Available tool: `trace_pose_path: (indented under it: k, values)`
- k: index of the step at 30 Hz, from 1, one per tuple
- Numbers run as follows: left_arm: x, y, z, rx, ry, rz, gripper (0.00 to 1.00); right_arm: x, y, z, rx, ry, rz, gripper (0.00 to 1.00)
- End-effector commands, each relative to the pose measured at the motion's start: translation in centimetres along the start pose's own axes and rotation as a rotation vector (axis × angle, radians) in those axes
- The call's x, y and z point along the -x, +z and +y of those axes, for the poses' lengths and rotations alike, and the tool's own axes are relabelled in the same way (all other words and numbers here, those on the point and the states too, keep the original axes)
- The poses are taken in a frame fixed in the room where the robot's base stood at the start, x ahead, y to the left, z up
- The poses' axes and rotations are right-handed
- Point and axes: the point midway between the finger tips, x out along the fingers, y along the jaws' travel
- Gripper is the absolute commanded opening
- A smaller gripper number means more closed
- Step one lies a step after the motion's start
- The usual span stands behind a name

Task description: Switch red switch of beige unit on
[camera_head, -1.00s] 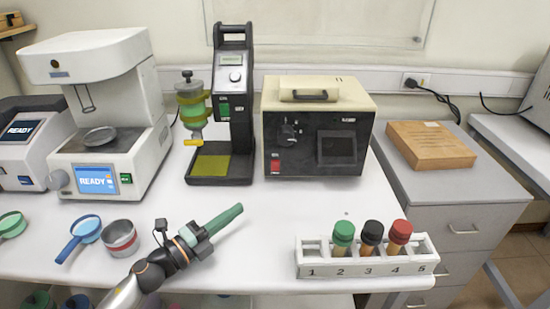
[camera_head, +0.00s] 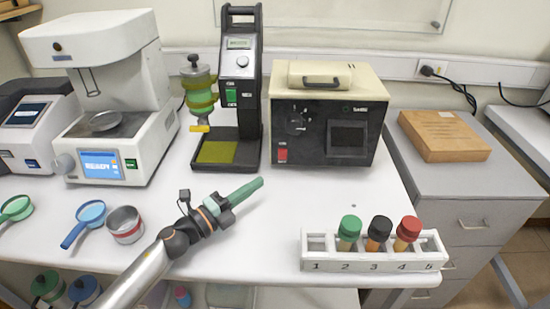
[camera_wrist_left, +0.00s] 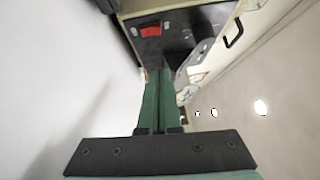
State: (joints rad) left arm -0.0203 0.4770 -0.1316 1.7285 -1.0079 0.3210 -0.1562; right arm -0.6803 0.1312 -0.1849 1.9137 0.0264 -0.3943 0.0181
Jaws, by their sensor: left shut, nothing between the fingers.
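The beige unit (camera_head: 328,112) stands at the back of the white bench, with a black front panel. Its red switch (camera_head: 282,154) is at the lower left of that panel. In the left wrist view the red switch (camera_wrist_left: 151,31) shows near the top, beyond and slightly left of the fingertips. My left gripper (camera_head: 262,182) is shut and empty, with green fingers. It is in front of the unit, below and left of the switch, and apart from it. The switch's on or off position is too small to tell. My right gripper is not in view.
A black stand (camera_head: 238,95) with a green-ringed vessel is left of the unit. A white rack (camera_head: 372,262) with capped tubes is at the front right. A metal cup (camera_head: 126,226) and blue strainer (camera_head: 90,213) lie left of my arm. The bench between unit and rack is clear.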

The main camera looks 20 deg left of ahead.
Motion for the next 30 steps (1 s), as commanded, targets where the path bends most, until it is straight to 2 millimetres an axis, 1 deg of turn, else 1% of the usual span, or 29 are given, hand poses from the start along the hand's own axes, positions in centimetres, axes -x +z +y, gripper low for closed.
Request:
trace_pose_path:
  k: [1,3,11,13,18,22,30]
  values:
    - [-1.1,0.1,-0.3,0.002,-0.003,-0.001,0.00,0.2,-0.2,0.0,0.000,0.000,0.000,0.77]
    - [-2.4,0.1,-0.3,0.001,-0.003,-0.001,0.00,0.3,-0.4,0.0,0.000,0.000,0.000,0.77]
    - [-7.3,0.0,-0.2,0.001,-0.003,-0.001,0.00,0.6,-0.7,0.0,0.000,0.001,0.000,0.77]
    - [-7.9,1.1,-0.1,0.000,-0.001,-0.003,0.00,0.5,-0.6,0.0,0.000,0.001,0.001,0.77]
    - [-9.1,2.3,0.0,0.000,0.000,-0.002,0.00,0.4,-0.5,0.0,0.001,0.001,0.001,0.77]
    - [-9.6,2.7,0.0,0.000,0.000,0.000,0.00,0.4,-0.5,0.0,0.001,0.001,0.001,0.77]
    - [-9.7,2.9,0.0,0.000,0.001,0.000,0.00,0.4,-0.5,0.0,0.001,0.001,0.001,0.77]
